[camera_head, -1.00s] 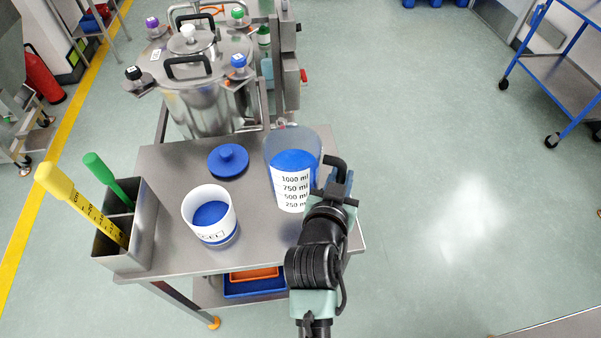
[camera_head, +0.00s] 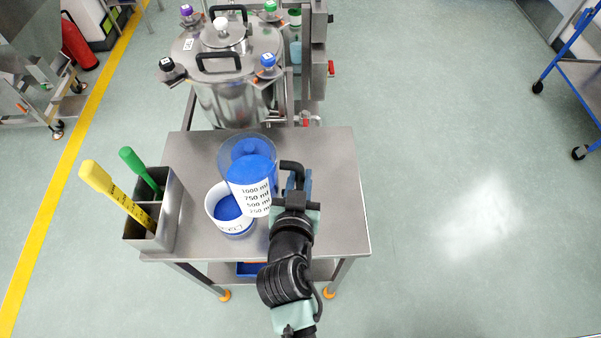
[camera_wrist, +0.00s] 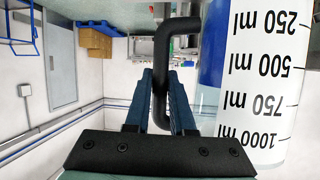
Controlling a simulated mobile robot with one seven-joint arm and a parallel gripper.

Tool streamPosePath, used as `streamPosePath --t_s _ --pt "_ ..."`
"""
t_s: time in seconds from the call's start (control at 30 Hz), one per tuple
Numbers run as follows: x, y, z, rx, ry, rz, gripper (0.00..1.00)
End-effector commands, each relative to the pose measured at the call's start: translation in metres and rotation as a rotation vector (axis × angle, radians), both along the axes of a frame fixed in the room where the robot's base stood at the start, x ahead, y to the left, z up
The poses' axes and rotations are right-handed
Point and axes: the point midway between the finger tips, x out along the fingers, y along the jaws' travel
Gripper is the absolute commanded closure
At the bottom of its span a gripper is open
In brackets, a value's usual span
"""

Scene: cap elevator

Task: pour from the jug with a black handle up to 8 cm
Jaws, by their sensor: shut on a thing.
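The clear jug (camera_head: 256,199) has a white label with black ml marks, blue contents and a black handle (camera_head: 292,168). It leans slightly to the left in the head view and partly covers the white cup (camera_head: 233,228) with blue contents (camera_head: 227,207). I cannot tell whether the two touch. No stream of contents shows between them. My gripper (camera_head: 297,187) is shut on the black handle. In the wrist view the handle (camera_wrist: 161,75) passes between the fingers, and the jug's label (camera_wrist: 268,80) appears upside down.
A steel holder (camera_head: 174,212) with a yellow stick (camera_head: 110,187) and a green stick (camera_head: 137,169) stands at the table's left. The steel vessel (camera_head: 228,95) is behind. The table's right side (camera_head: 335,190) is clear.

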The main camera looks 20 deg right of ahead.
Motion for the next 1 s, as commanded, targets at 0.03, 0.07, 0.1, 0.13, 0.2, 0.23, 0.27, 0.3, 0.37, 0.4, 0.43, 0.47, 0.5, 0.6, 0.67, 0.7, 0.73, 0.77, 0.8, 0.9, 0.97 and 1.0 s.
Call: streamPosePath --t_s 0.03,0.07,0.1,0.13,0.2,0.23,0.27,0.3,0.37,0.4,0.43,0.47,0.5,0.6,0.67,0.7,0.73,0.77,0.8,0.9,0.97,1.0 --pt "0.002 0.001 -0.004 0.001 -0.010 0.002 1.00" --pt "0.002 0.001 -0.006 0.002 -0.011 0.001 1.00" --pt "0.002 0.001 -0.009 0.002 -0.011 0.001 1.00" --pt "0.002 0.001 -0.012 0.002 -0.011 0.001 1.00" --pt "0.002 0.000 -0.017 0.001 -0.010 0.002 1.00" --pt "0.002 0.000 -0.020 0.001 -0.010 0.002 1.00" --pt "0.002 0.000 -0.022 0.001 -0.010 0.002 1.00" --pt "0.002 0.000 -0.026 0.000 -0.010 0.001 1.00" --pt "0.002 0.000 -0.022 -0.009 -0.006 0.002 1.00" --pt "0.001 -0.001 -0.014 -0.029 0.004 0.002 1.00" --pt "0.001 -0.002 -0.012 -0.045 0.012 0.001 1.00" --pt "0.000 -0.002 -0.010 -0.060 0.019 0.002 1.00" --pt "0.000 -0.003 -0.007 -0.080 0.029 0.001 1.00" --pt "-0.001 -0.005 0.001 -0.128 0.053 0.002 1.00" --pt "-0.002 -0.007 0.005 -0.157 0.067 0.001 1.00" --pt "-0.002 -0.008 0.008 -0.177 0.077 0.001 1.00" --pt "-0.002 -0.008 0.005 -0.178 0.079 0.000 1.00" --pt "-0.002 -0.008 0.003 -0.176 0.078 0.000 1.00" --pt "-0.002 -0.008 0.003 -0.176 0.077 0.000 1.00" --pt "-0.002 -0.008 0.003 -0.175 0.076 0.000 1.00" --pt "-0.002 -0.008 0.003 -0.175 0.076 0.001 1.00" --pt "-0.002 -0.008 0.003 -0.175 0.076 0.001 1.00"
